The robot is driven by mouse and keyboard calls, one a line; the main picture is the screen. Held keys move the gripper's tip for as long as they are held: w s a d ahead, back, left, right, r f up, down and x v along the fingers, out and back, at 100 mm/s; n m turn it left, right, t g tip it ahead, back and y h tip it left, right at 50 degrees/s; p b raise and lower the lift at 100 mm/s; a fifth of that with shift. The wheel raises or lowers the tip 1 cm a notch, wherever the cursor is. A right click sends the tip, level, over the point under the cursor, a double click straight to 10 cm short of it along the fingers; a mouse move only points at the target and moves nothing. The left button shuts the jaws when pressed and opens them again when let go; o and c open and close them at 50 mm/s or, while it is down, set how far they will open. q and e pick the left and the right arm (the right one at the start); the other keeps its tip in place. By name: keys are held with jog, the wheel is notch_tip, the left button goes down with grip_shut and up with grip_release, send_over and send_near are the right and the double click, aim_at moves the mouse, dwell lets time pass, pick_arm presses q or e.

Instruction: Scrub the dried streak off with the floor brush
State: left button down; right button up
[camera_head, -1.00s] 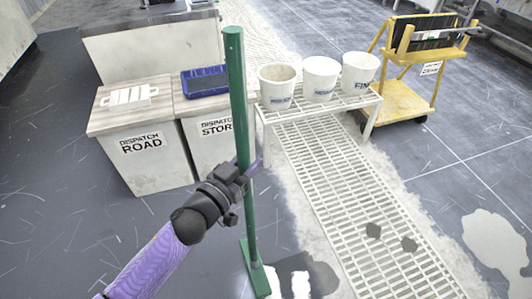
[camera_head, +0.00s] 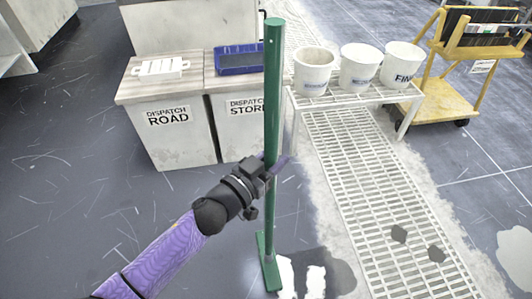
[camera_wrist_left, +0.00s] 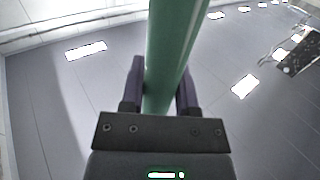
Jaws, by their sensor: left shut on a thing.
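The floor brush is a long green pole (camera_head: 272,100) with a narrow green head (camera_head: 268,268) low in the head view. My left gripper (camera_head: 268,174) is shut around the pole below its middle, and the pole stands nearly upright. In the left wrist view the fingers (camera_wrist_left: 162,92) sit on both sides of the pole (camera_wrist_left: 175,45). Whitish patches (camera_head: 315,282) on the dark floor lie just right of the brush head; which of them is the dried streak I cannot tell. Whether the bristles touch the floor is unclear. My right gripper is not in view.
A dark wet-looking patch (camera_head: 342,276) lies beside the whitish ones. A pale floor grating (camera_head: 375,210) runs along the right. Behind stand dispatch bins (camera_head: 178,130), a white rack (camera_head: 350,98) with three buckets (camera_head: 358,68) and a yellow cart (camera_head: 445,100). Floor at left is clear.

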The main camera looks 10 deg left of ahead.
pick_arm(q)
jog(key=shift+d, duration=0.15)
jog(key=d, duration=0.1)
jog(key=w+d+f+b, duration=0.1)
jog(key=d, duration=0.1)
jog(key=shift+f, duration=0.1)
dwell(0.4)
jog(key=shift+d, duration=0.1)
jog(key=shift+w+d+b, duration=0.2)
jog(key=shift+w+d, duration=0.1)
jog(key=shift+d, duration=0.5)
jog(key=shift+w+d+b, duration=0.15)
jog(key=shift+w+d, duration=0.15)
jog(key=shift+d, duration=0.5)
jog(key=d, duration=0.1)
jog(key=w+d+b, duration=0.1)
jog(key=d, duration=0.1)
jog(key=shift+d+r, duration=0.2)
jog(key=shift+d, duration=0.05)
